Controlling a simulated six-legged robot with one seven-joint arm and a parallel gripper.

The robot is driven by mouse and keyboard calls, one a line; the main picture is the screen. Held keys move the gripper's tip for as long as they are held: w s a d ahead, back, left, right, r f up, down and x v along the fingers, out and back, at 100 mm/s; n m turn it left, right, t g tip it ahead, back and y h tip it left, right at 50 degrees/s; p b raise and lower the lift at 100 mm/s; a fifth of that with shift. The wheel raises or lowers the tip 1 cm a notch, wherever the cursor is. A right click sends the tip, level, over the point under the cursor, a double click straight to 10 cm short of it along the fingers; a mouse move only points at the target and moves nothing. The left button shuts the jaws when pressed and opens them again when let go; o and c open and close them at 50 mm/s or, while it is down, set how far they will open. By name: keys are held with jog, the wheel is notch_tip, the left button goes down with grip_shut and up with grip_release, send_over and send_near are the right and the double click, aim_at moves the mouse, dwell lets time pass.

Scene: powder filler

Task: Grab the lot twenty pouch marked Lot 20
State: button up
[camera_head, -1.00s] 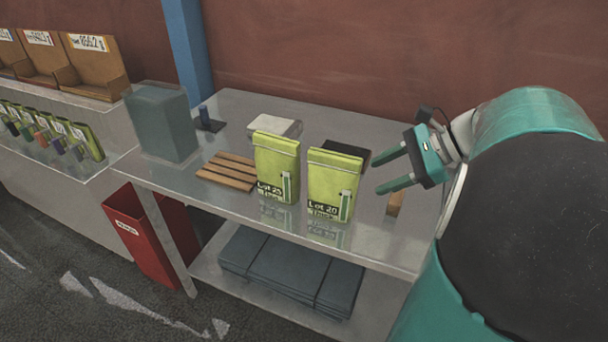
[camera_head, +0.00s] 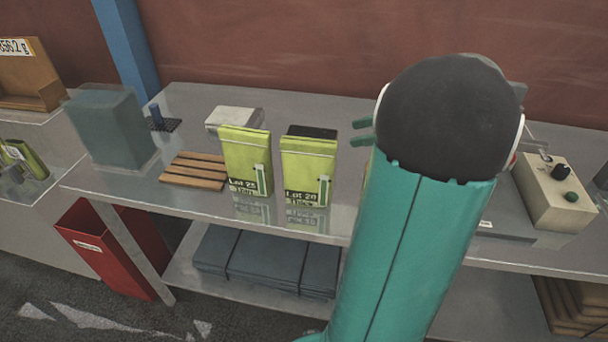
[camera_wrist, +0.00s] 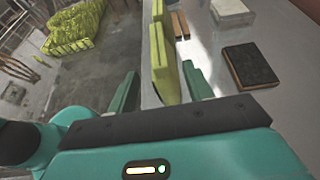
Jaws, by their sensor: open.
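The yellow-green Lot 20 pouch (camera_head: 308,165) stands upright on the metal bench, its label facing front. A similar pouch, which reads Lot 25 (camera_head: 246,155), stands to its left, with a gap between them. My gripper (camera_head: 362,132) is open and empty to the right of the Lot 20 pouch, mostly hidden behind my arm. In the wrist view my gripper (camera_wrist: 159,70) has its fingers apart, and the nearer pouch (camera_wrist: 163,55), seen edge-on, lines up between them. I cannot tell how deep it sits between the fingers. The other pouch (camera_wrist: 157,12) shows behind it.
A wooden slatted rack (camera_head: 196,171) and grey bin (camera_head: 110,128) stand left on the bench. A white block and a dark block (camera_wrist: 249,66) sit behind the pouches. A beige control box (camera_head: 556,192) stands right. A red bin (camera_head: 105,250) is below.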

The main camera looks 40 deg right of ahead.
aim_at(317, 141)
jog(key=x, duration=0.4)
jog(key=shift+a+f, duration=0.1)
jog(key=shift+a, duration=0.1)
jog(key=x, duration=0.5)
jog(key=shift+w+a, duration=0.25)
jog(key=shift+w, duration=0.05)
jog(key=shift+c, duration=0.2)
grip_shut()
